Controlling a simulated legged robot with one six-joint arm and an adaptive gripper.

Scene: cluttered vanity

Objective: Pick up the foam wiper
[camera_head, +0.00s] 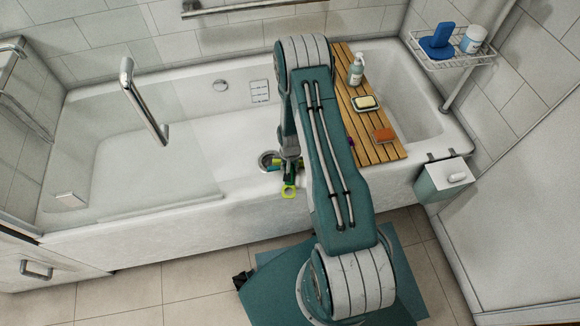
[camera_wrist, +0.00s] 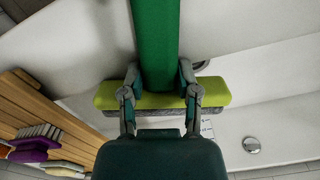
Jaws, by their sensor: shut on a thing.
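The foam wiper has a broad green handle and a lime head with a grey foam strip; it fills the upper middle of the wrist view (camera_wrist: 157,35). My gripper (camera_wrist: 157,75) is shut on it, with one finger on each side of the handle where it meets the head. My arm hides part of the gripper there. I cannot tell whether the wiper touches the bath.
A wire basket (camera_head: 452,60) hangs at the right.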

